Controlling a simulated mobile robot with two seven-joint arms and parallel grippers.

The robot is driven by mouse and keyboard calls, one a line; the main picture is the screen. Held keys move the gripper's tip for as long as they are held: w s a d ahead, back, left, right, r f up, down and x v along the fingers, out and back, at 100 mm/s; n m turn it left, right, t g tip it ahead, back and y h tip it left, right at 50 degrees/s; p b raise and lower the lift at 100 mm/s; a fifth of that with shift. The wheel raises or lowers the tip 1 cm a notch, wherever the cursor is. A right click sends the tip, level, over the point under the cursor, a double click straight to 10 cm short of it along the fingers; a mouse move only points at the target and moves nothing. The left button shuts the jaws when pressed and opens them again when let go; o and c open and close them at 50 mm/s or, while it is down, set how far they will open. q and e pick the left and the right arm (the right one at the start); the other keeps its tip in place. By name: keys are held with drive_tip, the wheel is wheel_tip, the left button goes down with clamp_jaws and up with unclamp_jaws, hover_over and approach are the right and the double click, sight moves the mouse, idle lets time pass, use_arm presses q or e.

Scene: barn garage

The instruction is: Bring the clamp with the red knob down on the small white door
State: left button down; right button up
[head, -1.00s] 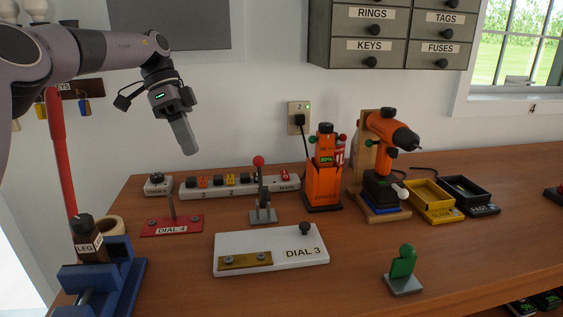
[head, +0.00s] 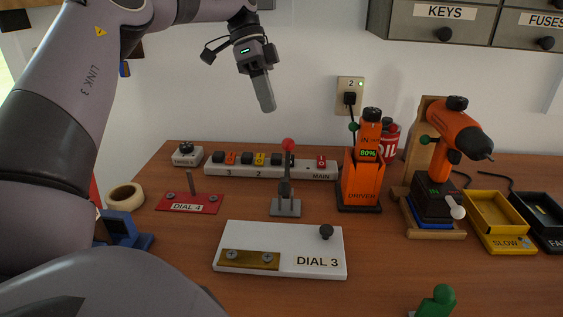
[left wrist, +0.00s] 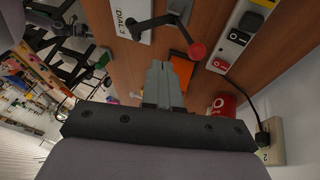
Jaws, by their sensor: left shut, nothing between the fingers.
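The clamp (head: 286,185) stands behind the small white door with its lever upright and its red knob (head: 288,145) on top. The white door (head: 290,239), marked DIAL 3, lies flat with a brass hinge and a dark knob. My left gripper (head: 266,105) is shut and empty, pointing down, above and slightly left of the red knob in the picture, apart from it. In the left wrist view, the red knob (left wrist: 197,51) shows just beyond the fingertips (left wrist: 165,72), and part of the white door (left wrist: 132,22) lies past it. My right gripper is not in view.
A power strip (head: 243,172) runs behind the clamp. An orange driver holder (head: 361,185) stands to its right, with a drill (head: 452,140) farther right. A red DIAL 4 plate (head: 190,208) is left. A green piece (head: 438,300) stands at the front right.

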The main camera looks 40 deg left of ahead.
use_arm(q)
hover_over(287, 166)
drive_tip(key=s, duration=0.3)
wheel_tip(287, 166, down, 9)
drive_tip(key=shift+s+d+f+p, duration=0.2)
drive_tip(key=shift+s+d+f, duration=0.35)
drive_tip(key=shift+d, duration=0.15)
drive_tip(key=shift+s+d+f+p, duration=0.15)
drive_tip(key=shift+s+d+f, duration=0.3)
drive_tip(key=shift+d+f, duration=0.15)
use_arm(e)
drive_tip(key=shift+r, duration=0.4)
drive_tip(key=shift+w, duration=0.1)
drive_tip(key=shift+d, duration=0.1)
